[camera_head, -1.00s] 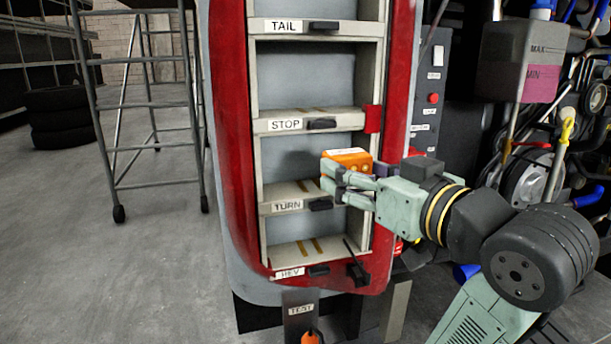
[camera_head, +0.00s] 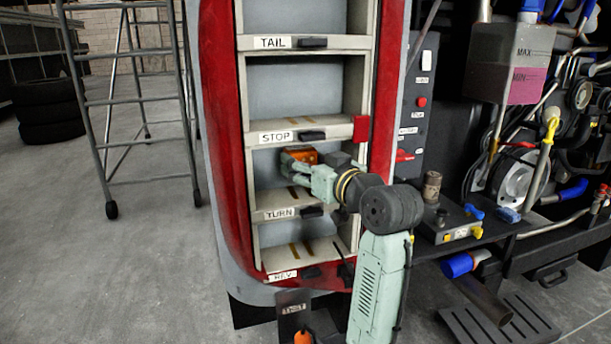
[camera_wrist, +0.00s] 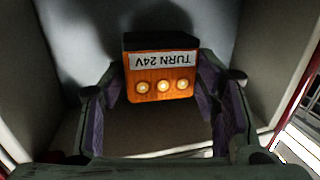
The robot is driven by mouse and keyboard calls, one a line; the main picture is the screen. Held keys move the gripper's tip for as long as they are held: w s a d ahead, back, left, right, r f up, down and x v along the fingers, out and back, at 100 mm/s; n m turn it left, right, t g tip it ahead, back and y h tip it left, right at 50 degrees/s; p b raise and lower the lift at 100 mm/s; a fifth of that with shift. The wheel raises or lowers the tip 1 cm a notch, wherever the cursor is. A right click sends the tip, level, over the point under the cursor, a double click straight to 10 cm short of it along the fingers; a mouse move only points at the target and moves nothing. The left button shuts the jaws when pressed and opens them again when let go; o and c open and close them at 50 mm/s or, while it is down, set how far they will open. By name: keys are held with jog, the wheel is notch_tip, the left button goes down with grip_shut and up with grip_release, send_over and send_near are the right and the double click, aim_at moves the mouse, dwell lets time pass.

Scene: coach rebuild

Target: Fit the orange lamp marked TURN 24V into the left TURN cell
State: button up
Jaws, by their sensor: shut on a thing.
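The orange lamp (camera_head: 301,156) is in my gripper (camera_head: 297,168), inside the opening of the TURN cell, above its shelf. In the wrist view the lamp (camera_wrist: 160,88) shows its label TURN 24V upside down, three round contacts below it and a dark top or back part. The fingers of my gripper (camera_wrist: 160,105) are shut on the lamp from both sides. The TURN cell (camera_head: 273,199) lies between the STOP shelf and the shelf labelled TURN, with a dark latch (camera_head: 313,211) on its front edge. My wrist hides part of the cell's right side.
The STOP shelf (camera_head: 275,137) is just above my gripper, with a red block (camera_head: 361,129) at its right end. The REV shelf (camera_head: 290,262) below is clear of lamps. A switch panel (camera_head: 415,105) and machinery stand to the right. A wheeled ladder (camera_head: 140,110) stands at left.

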aim_at(305, 195)
notch_tip(305, 195, down, 2)
jog(key=shift+f+p, duration=0.25)
jog(key=shift+p, duration=0.05)
jog(key=shift+w+f+p, duration=0.15)
jog(key=shift+f+p, duration=0.25)
jog(key=shift+f, duration=0.3)
jog(key=shift+f+b, duration=0.25)
jog(key=shift+b, duration=0.05)
jog(key=o, duration=1.2)
jog(key=shift+o, duration=0.2)
